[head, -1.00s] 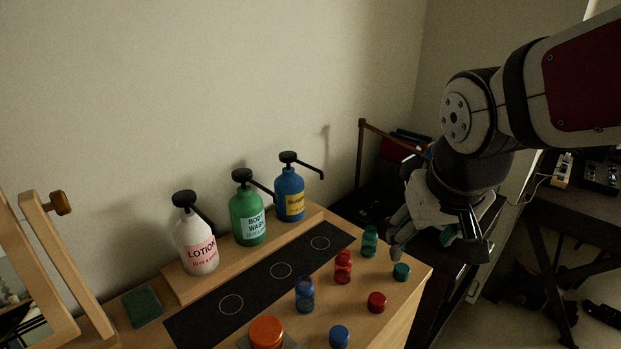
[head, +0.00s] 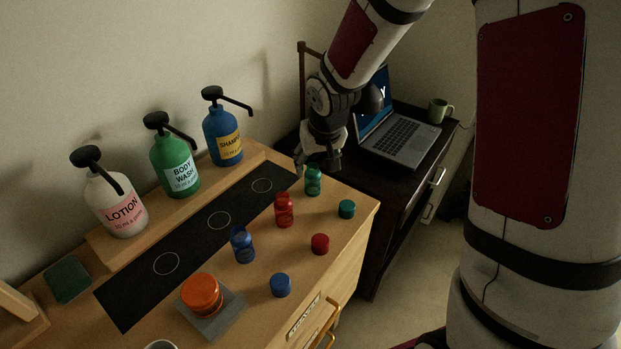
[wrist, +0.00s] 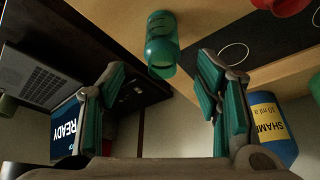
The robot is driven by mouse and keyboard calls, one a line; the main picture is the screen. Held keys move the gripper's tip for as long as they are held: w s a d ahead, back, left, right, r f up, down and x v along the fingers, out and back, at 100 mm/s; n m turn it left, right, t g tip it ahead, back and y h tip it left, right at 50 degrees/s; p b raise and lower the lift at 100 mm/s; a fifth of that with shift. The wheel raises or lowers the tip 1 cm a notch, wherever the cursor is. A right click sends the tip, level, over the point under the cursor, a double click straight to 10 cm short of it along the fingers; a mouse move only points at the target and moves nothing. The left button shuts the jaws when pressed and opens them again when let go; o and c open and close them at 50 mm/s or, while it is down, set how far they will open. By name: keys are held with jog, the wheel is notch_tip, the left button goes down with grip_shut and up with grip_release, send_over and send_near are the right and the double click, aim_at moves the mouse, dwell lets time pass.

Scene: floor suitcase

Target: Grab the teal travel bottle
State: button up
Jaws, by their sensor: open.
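The teal travel bottle (head: 313,181) stands upright on the wooden dresser top, at the back right, beside the dark mat. It has no cap on; a teal cap (head: 347,209) lies in front of it. In the wrist view the teal bottle (wrist: 162,45) shows at the top middle, beyond and roughly between my fingertips, not touching them. My gripper (head: 318,165) is just behind and above the bottle in the head view. Its two teal-padded fingers (wrist: 165,80) are spread open with nothing between them.
A red bottle (head: 284,210) and a blue bottle (head: 243,245) stand in line with the teal one. Lotion (head: 122,212), body wash (head: 178,165) and shampoo (head: 224,140) pumps stand on a rear ledge. A laptop (head: 400,140) and mug (head: 440,110) occupy the dark desk behind.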

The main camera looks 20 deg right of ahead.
aim_at(311, 176)
jog(key=x, duration=0.8)
jog(key=shift+w+a+f, duration=0.1)
jog(key=shift+w, duration=0.1)
jog(key=c, duration=1.1)
